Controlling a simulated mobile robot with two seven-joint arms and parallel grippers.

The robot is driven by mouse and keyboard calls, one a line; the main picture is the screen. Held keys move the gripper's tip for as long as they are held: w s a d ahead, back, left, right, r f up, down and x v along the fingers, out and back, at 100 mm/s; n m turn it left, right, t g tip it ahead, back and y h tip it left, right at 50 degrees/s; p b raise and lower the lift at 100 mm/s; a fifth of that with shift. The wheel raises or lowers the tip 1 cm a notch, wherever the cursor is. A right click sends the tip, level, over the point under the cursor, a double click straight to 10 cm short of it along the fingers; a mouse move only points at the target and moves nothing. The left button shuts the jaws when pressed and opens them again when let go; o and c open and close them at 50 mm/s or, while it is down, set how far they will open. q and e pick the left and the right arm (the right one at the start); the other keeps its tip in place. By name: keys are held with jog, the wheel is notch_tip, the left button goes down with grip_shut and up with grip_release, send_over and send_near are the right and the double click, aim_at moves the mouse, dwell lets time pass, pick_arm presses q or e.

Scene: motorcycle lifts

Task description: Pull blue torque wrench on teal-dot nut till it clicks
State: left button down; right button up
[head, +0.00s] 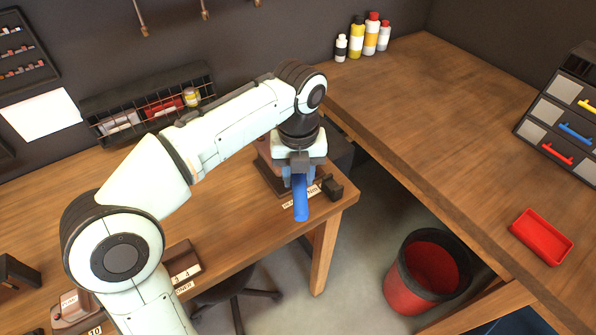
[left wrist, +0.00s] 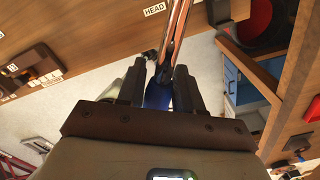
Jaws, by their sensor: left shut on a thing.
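My left gripper (head: 299,172) is shut on the blue handle of the torque wrench (head: 301,205), near the front corner of the left workbench. The handle's free end sticks out below the fingers. In the left wrist view, the blue handle (left wrist: 158,95) sits between the two fingers of the left gripper (left wrist: 172,85), and a shiny metal shaft runs up from it out of the picture. The teal-dot nut does not show; my arm and gripper cover much of that area in the head view. My right gripper is not in view.
A brown block with a dark clamp-like part (head: 332,187) and a label stands close to the gripper. A red bin (head: 408,290) stands on the floor. A red tray (head: 541,237) lies on the right workbench (head: 440,110), beside a drawer cabinet (head: 565,125). Bottles stand at the back.

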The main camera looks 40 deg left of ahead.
pick_arm(q)
jog(key=shift+f, duration=0.25)
dwell(0.6)
jog(key=shift+f, duration=0.35)
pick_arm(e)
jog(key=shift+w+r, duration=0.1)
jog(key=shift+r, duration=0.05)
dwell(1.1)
pick_arm(q)
jog(key=shift+r, duration=0.1)
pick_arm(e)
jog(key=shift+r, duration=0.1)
pick_arm(q)
jog(key=shift+w+r+p, duration=0.1)
jog(key=shift+r+p, duration=0.45)
jog(key=shift+p, duration=0.2)
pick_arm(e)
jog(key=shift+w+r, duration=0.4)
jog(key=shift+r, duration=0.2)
pick_arm(q)
jog(key=shift+f, duration=0.2)
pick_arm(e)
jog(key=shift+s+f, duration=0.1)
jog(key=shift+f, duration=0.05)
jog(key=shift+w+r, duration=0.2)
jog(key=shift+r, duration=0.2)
